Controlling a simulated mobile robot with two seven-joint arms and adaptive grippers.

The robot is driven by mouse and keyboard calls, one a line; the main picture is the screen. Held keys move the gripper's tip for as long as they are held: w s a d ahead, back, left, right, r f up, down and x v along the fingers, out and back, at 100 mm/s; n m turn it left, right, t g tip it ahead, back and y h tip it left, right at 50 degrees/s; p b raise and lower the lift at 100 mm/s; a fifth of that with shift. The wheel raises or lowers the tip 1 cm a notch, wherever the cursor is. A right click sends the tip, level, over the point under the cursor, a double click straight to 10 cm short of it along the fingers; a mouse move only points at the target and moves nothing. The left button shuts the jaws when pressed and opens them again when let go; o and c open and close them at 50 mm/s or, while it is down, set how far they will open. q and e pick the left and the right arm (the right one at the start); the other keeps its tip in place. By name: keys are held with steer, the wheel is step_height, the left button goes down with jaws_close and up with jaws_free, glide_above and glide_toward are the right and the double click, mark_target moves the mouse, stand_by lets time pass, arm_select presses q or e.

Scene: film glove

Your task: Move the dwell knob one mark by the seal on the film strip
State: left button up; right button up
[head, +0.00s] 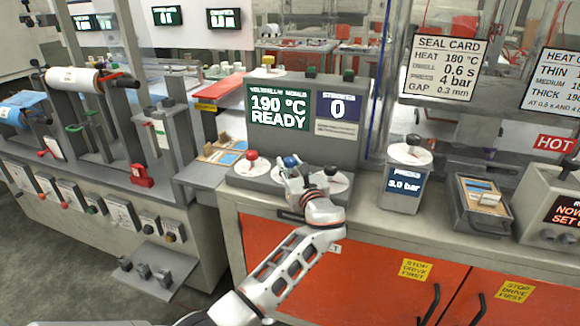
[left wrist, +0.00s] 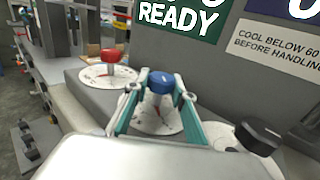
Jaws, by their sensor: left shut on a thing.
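A blue knob (head: 290,161) stands on the middle dial of the grey console, between a red knob (head: 251,155) and a black knob (head: 330,171). My left gripper (head: 293,170) is shut on the blue knob. In the left wrist view, the blue knob (left wrist: 160,82) sits between the two fingertips, above a white dial (left wrist: 158,115) with a red mark. Dial lettering is too small to read, so I cannot tell which knob is dwell. A small board with orange and blue pieces (head: 226,153) lies left of the console; I cannot tell if it holds the film strip. My right gripper is out of view.
The console screen (head: 278,108) reads 190 °C READY; a seal card (head: 446,68) lists 180 °C, 0.6 s, 4 bar. A pressure unit (head: 404,180) reading 3.0 bar and a grey box (head: 482,203) stand to the right. A HOT sign (head: 555,143) hangs far right.

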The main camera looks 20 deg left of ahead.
mark_target(289, 159)
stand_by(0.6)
arm_select(q)
steer(key=o, duration=1.1)
steer(key=shift+r, duration=5)
